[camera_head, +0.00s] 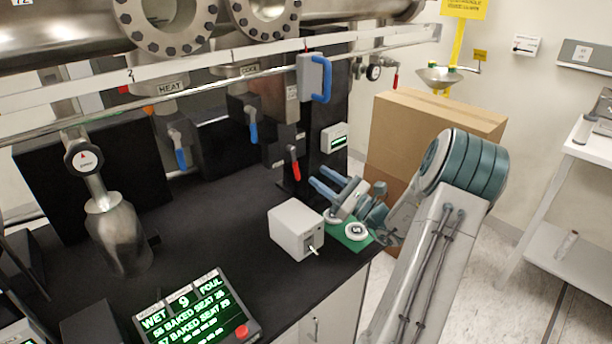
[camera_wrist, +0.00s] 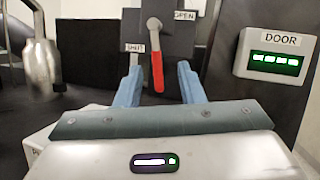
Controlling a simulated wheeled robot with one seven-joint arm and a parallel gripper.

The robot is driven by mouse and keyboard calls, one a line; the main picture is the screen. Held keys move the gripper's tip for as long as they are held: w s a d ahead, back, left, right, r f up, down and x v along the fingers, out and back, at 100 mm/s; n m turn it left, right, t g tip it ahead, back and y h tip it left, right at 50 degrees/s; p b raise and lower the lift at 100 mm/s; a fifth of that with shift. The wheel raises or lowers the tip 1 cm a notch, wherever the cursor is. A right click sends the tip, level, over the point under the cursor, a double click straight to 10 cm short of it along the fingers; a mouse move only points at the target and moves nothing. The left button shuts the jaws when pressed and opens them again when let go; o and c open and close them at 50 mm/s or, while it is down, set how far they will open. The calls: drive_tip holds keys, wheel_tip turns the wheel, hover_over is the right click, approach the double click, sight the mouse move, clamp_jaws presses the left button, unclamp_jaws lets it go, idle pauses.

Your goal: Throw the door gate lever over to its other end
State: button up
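The door gate lever (camera_wrist: 157,70) has a red handle on a grey pivot, on a dark box with a SHUT label at left and an OPEN label at upper right. The handle hangs nearly straight down, by the SHUT label. It also shows in the head view (camera_head: 295,169). My gripper (camera_head: 319,177) is open, its two blue fingers spread and pointing at the lever. In the wrist view the handle shows between the fingertips (camera_wrist: 159,72). They look short of it and nothing is held; the exact gap cannot be told.
A DOOR display (camera_wrist: 275,63) with green lights stands to the right of the lever. A white box (camera_head: 296,229) sits on the dark bench near my gripper. Blue-handled levers (camera_head: 181,150) hang further left. A cardboard box (camera_head: 430,125) stands behind my arm.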

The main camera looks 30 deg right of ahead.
drive_tip(key=shift+s+d, duration=0.3)
drive_tip(key=shift+s, duration=0.4)
drive_tip(key=shift+s+d, duration=0.3)
drive_tip(key=shift+s, duration=0.35)
